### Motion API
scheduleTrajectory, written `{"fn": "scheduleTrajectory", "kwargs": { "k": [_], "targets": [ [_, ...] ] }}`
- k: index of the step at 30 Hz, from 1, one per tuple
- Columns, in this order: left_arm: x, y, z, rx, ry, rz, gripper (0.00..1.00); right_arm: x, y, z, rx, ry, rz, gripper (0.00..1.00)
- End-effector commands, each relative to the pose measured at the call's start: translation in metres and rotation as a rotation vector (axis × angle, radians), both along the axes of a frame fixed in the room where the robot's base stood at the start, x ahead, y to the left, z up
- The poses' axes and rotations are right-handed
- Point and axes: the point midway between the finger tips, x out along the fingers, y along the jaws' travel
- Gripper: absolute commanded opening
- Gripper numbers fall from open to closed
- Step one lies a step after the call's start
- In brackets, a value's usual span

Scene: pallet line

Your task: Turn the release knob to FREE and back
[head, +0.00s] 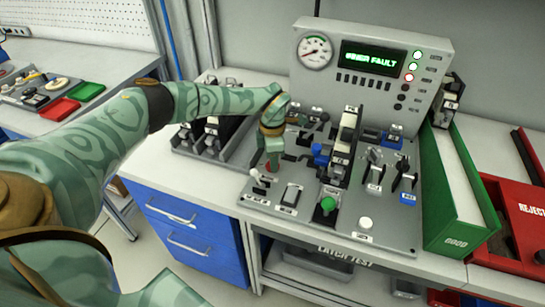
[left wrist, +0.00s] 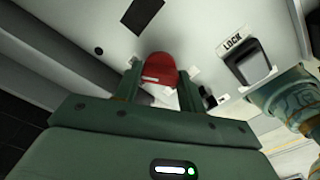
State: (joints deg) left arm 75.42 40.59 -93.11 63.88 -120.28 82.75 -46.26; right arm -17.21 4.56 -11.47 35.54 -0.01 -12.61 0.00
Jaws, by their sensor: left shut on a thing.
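The red release knob (left wrist: 160,68) sits between the two fingers of my left gripper (left wrist: 158,85) in the left wrist view, with a pale mark across its front edge. The fingers are shut on its sides. In the head view my left gripper (head: 270,163) points down onto the left part of the sloped control panel (head: 322,222), and it mostly hides the knob there. A LOCK label (left wrist: 230,42) shows right of the knob in the left wrist view, above a dark square switch. I cannot make out a FREE label. My right gripper is not in view.
An upright console (head: 372,64) behind the panel has a gauge, a green display ending in FAULT and lamps. Several levers and a green knob (head: 327,204) stand close by. A green GOOD bin (head: 440,190) and a red REJECT bin (head: 515,220) are at the right.

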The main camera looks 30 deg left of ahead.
Motion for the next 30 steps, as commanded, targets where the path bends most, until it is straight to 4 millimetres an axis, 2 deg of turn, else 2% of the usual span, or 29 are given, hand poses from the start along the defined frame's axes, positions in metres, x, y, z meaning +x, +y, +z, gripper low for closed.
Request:
{"fn": "scheduleTrajectory", "kwargs": {
  "k": [6,7,9,17,20,23,30],
  "targets": [
    [0.002,0.000,0.002,0.000,-0.006,-0.003,0.17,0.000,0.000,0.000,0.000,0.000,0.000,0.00],
    [0.002,0.000,0.002,0.000,-0.006,-0.002,0.43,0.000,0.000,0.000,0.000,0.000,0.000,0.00],
    [0.002,0.000,0.002,0.001,-0.005,-0.002,0.62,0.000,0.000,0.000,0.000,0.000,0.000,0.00],
    [0.001,0.000,0.001,0.001,-0.002,-0.001,0.62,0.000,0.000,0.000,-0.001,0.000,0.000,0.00],
    [0.001,0.000,0.006,0.001,-0.004,-0.001,0.62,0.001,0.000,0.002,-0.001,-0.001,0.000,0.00],
    [0.001,0.001,0.022,0.001,-0.005,0.000,0.62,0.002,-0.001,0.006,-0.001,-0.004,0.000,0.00],
    [0.001,0.001,0.086,0.000,-0.008,-0.001,0.62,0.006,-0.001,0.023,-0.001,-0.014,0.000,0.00]
  ]
}}
